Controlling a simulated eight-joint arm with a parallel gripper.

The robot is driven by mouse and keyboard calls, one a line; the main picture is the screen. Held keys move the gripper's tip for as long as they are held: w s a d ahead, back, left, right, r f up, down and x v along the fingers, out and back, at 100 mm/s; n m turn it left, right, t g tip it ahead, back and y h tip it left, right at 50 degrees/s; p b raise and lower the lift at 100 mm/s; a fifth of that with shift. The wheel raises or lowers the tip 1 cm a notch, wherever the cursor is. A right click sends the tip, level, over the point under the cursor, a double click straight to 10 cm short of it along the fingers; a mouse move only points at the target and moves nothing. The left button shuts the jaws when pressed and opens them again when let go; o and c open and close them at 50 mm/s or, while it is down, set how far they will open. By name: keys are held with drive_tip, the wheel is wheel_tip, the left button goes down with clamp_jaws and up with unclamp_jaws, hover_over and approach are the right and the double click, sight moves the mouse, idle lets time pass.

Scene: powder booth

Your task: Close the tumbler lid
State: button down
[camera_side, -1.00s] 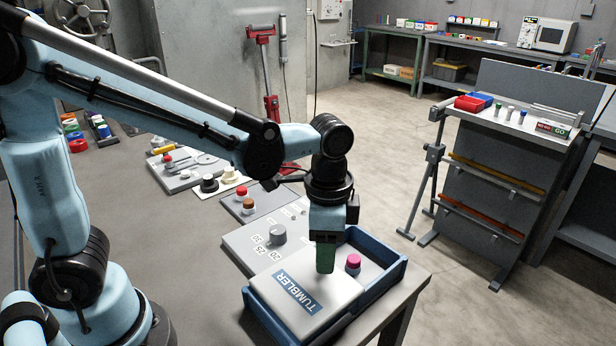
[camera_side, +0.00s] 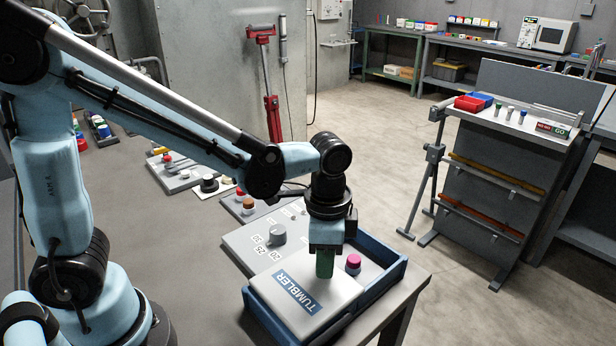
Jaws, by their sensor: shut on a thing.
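The tumbler lid (camera_side: 337,293) is a pale grey panel with a blue "TUMBLER" label. It lies flat or nearly flat over the left part of a blue box (camera_side: 394,276) at the table's front right corner. I cannot tell whether it is fully seated. A green upright piece (camera_side: 325,265) stands at the lid's far right part, directly below my wrist. My gripper (camera_side: 325,251) points down and is shut on this green piece; its fingertips are hard to make out. A pink-topped knob (camera_side: 353,262) is just right of the green piece, apart from it.
A grey panel with a dial (camera_side: 277,235) and numbers adjoins the box's far left side. More panels with knobs (camera_side: 247,201) stretch back along the table (camera_side: 180,250). Open floor lies beyond the right table edge. A grey stand (camera_side: 510,150) is further right.

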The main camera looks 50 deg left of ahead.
drive_tip(key=w, duration=1.2)
drive_tip(key=shift+w, duration=0.35)
drive_tip(key=c, duration=1)
unclamp_jaws()
wheel_tip(320, 180, up, 12)
drive_tip(key=shift+r, duration=0.1)
drive_tip(key=shift+s, duration=0.1)
